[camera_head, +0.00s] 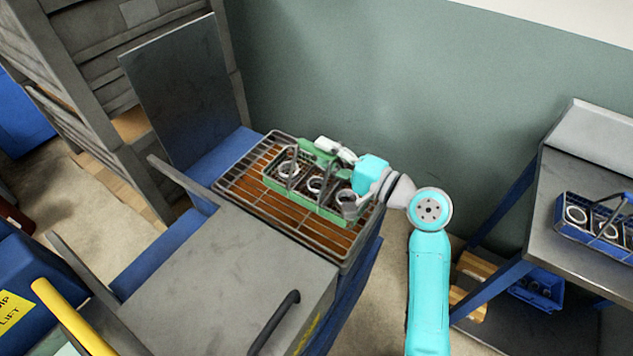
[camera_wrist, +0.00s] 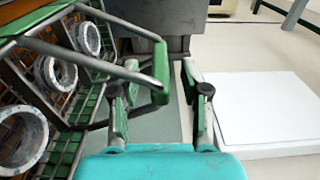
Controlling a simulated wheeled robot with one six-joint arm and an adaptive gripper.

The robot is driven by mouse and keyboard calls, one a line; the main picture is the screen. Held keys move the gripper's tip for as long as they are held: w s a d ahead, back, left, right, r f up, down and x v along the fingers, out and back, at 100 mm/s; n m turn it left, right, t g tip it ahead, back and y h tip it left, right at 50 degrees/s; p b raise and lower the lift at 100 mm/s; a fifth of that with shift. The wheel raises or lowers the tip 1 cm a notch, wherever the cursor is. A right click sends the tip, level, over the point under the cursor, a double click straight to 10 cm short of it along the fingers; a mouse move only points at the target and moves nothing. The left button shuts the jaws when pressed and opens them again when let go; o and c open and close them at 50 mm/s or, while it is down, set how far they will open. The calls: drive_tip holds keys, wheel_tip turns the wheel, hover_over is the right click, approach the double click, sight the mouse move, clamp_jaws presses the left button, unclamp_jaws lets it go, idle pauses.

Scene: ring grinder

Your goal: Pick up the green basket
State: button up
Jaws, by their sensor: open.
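The green basket (camera_head: 325,208) sits on a wire-mesh tray with an orange-brown base in the head view. It holds several grey metal rings (camera_head: 288,168). In the wrist view the mesh side of the basket (camera_wrist: 62,150) and its rings fill the left. Its green handle bar (camera_wrist: 160,72) shows between the fingers of my gripper (camera_wrist: 160,92), which is open. The head view shows my gripper (camera_head: 333,150) over the basket's back side, near the handle. I cannot tell whether a finger touches the handle.
The wire tray (camera_head: 262,203) lies beside a grey metal top (camera_head: 228,275) with a black handle. A green-grey wall stands behind. A blue basket of rings (camera_head: 585,222) rests on a grey bench (camera_head: 560,255) at right. A blue bin (camera_head: 537,290) sits below.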

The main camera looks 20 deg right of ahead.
drive_tip(key=shift+x, duration=1.35)
clamp_jaws()
drive_tip(key=shift+r, duration=0.15)
